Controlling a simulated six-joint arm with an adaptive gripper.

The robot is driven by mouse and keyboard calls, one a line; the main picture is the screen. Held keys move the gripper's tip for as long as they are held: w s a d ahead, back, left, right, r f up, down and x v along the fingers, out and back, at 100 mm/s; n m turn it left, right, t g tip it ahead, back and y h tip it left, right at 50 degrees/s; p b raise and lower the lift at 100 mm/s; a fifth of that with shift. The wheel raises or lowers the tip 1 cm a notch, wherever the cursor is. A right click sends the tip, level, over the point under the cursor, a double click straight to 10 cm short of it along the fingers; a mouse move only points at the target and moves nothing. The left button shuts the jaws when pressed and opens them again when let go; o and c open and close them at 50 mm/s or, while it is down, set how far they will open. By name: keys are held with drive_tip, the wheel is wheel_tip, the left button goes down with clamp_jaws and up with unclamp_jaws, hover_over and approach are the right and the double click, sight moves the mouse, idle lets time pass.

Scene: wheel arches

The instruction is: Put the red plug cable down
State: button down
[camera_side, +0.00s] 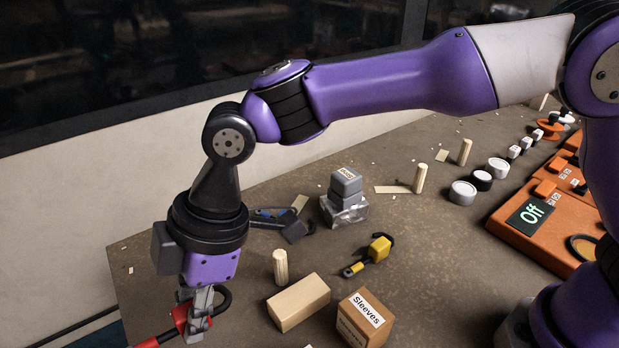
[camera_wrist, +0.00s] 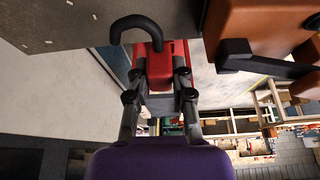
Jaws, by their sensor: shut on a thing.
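My gripper (camera_side: 199,312) is at the lower left of the side view, pointing down, with its fingers shut on the red plug cable (camera_side: 180,316). The cable's black cord curls out to the right of the fingers, and a red end reaches the picture's bottom edge. In the wrist view the red plug (camera_wrist: 160,66) sits between my fingertips (camera_wrist: 160,88), with its black cord (camera_wrist: 136,27) hooked to the upper left. The cable's lower part is cut off in the side view. I cannot tell whether it touches the table.
The brown table (camera_side: 420,290) carries a wooden peg (camera_side: 280,267), a wooden block (camera_side: 299,302), a Sleeves box (camera_side: 365,318), a yellow plug cable (camera_side: 380,248), a blue one (camera_side: 268,213) and grey blocks (camera_side: 345,187). An orange panel (camera_side: 550,212) stands right. Bare table lies at centre right.

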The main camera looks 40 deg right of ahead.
drive_tip(key=s+r+m, duration=0.1)
drive_tip(key=s+m, duration=0.1)
drive_tip(key=m, duration=0.1)
drive_tip(key=m+t, duration=0.1)
drive_tip(key=t, duration=0.1)
hover_over(215, 299)
drive_tip(key=d, duration=0.1)
drive_tip(key=f, duration=0.7)
drive_tip(key=shift+s+d, duration=0.15)
drive_tip(key=shift+s, duration=0.1)
drive_tip(key=shift+f, duration=1.9)
drive_tip(key=shift+f, duration=0.15)
drive_tip(key=c, duration=0.7)
unclamp_jaws()
drive_tip(key=shift+c, duration=0.2)
